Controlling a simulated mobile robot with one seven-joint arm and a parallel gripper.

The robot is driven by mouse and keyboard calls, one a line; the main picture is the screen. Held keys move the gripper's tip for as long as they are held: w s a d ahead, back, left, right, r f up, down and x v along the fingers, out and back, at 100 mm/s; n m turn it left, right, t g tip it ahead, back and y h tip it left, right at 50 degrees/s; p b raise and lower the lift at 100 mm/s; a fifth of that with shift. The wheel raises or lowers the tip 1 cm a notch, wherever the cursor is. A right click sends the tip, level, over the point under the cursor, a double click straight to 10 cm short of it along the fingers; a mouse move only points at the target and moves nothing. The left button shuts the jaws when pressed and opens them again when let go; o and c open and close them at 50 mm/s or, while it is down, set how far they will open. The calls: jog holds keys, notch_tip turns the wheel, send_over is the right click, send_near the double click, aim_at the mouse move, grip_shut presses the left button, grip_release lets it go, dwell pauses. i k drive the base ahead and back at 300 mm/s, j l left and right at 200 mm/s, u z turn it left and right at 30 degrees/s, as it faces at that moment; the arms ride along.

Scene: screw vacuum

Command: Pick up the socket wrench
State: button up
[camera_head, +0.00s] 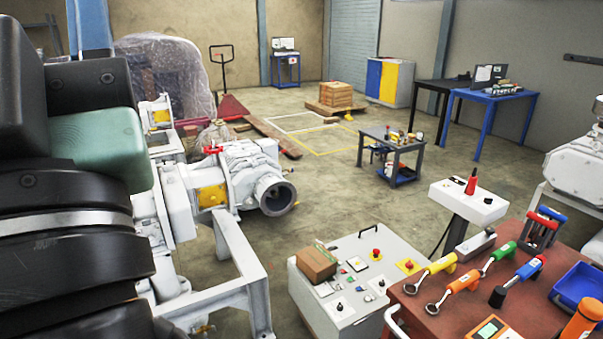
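Several wrench-like tools lie on the red-brown cart top (447,312) at the lower right. A blue-handled tool (530,268) with a thick black cylindrical end looks most like a socket wrench. Beside it lie a green-handled tool (503,251), an orange-handled wrench (463,284) with a ring end and a yellow-handled wrench (441,264) with a ring end. All lie apart from my arm. Large black and green parts of my arm fill the left side. My gripper's fingers do not show.
A grey control box (335,245) with buttons and a brown block stands left of the cart. A white pedestal panel (468,203) rises behind the cart. A blue bin (577,288) sits at the cart's right. White pump machinery (240,175) stands near my arm. Open floor (330,195) lies beyond.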

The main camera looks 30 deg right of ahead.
aim_at(541, 220)
jog(key=k+l, duration=0.1)
jog(key=l, duration=0.4)
jog(key=k+l+z, duration=0.1)
jog(key=l, duration=0.35)
jog(key=k+l, duration=0.15)
jog(key=l, duration=0.35)
jog(key=k+l+z, duration=0.1)
jog(key=l, duration=0.35)
